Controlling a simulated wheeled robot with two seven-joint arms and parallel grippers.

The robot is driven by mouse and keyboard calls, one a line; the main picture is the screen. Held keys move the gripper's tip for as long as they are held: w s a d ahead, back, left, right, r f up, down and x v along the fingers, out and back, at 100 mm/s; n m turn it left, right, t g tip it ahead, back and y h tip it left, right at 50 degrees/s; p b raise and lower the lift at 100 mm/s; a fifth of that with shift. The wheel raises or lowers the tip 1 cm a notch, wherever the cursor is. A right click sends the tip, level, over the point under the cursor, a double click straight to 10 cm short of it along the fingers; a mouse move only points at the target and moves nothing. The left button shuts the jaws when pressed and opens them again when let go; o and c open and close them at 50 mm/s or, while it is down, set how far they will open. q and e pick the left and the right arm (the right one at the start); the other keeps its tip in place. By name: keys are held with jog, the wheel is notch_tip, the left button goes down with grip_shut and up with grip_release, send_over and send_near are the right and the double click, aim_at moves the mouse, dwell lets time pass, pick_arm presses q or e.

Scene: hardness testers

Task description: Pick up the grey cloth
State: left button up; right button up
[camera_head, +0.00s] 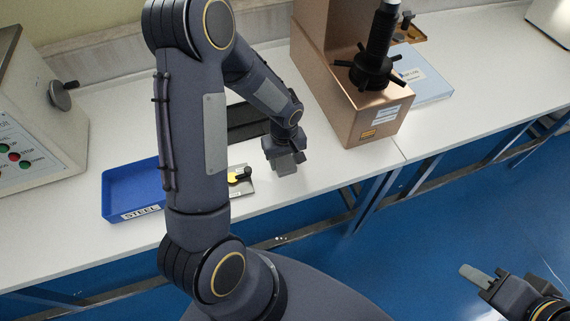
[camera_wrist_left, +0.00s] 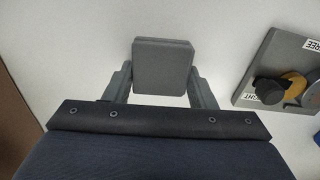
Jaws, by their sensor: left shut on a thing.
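The grey cloth (camera_wrist_left: 164,67) shows in the left wrist view as a thick, square, folded pad between the two fingers of my left gripper (camera_wrist_left: 163,88). The gripper is shut on it. In the head view my left gripper (camera_head: 285,155) points down over the white table, with the cloth (camera_head: 286,165) at its tips. I cannot tell how far the cloth is above the table. My right gripper (camera_head: 484,277) is at the lower right over the blue floor, away from the table. Its finger gap is not clear.
A grey plate (camera_head: 243,188) with a black and yellow knob lies close to the left gripper. A blue tray (camera_head: 131,192) labelled STEEL is further left. A copper-coloured tester (camera_head: 345,100) stands to the right, and a grey machine (camera_head: 35,125) stands at the far left. The table's front edge is near.

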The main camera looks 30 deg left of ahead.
aim_at(285, 160)
pick_arm(q)
jog(key=shift+c, duration=0.7)
jog(key=shift+r, duration=0.1)
jog(key=shift+r, duration=0.25)
notch_tip(285, 160, up, 2)
jog(key=shift+w+r, duration=0.1)
jog(key=shift+r, duration=0.15)
jog(key=s+d+r+b, duration=0.1)
jog(key=s+d+r, duration=0.6)
jog(key=s, duration=0.5)
notch_tip(285, 160, up, 3)
jog(key=shift+d+f, duration=0.1)
jog(key=shift+d, duration=0.15)
